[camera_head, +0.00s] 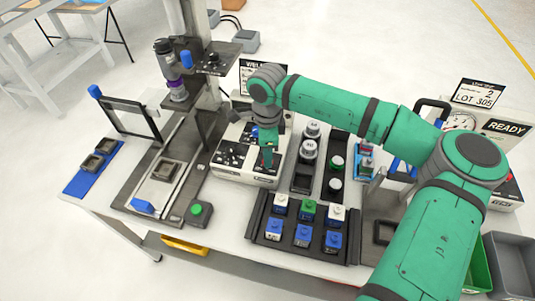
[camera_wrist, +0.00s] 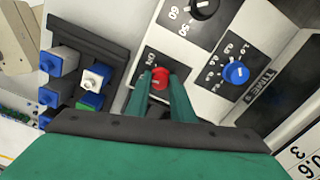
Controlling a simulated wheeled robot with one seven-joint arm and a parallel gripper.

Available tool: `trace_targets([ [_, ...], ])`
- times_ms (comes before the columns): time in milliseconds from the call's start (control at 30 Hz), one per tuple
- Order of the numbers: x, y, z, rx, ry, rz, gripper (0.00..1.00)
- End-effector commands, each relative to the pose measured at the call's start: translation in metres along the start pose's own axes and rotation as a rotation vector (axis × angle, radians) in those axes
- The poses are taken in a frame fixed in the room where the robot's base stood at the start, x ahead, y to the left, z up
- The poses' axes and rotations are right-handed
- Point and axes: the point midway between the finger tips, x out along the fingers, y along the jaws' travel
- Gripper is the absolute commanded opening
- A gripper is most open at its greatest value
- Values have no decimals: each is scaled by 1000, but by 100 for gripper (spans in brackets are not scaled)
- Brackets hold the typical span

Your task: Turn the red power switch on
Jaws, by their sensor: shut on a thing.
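The red power switch (camera_wrist: 160,77) is a round red knob on a black patch of a white control panel (camera_wrist: 206,65), in the wrist view. Lettering that seems to read "ON" is beside it. My gripper (camera_wrist: 162,85) is shut on the red switch, with a green finger on each side of it. In the head view my gripper (camera_head: 268,155) reaches down onto the white control box (camera_head: 262,178) at the middle of the table. The red switch is hidden there behind my fingers.
A blue knob (camera_wrist: 235,73) and a black knob (camera_wrist: 203,8) are on the same panel. A black rack (camera_head: 262,222) with blue, white and green blocks stands in front. A press column (camera_head: 202,60) stands to the left, and a green button (camera_head: 197,209) is near the table's front.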

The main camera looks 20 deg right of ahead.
Motion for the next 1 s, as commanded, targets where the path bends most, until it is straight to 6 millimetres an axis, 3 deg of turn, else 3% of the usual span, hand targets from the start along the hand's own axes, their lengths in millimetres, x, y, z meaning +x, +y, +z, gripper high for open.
trace_targets([
  [600, -1, -1, 0, 583, 1, -1, 0],
  [1000, -1, -2, -1, 880, -2, -2, 0],
])
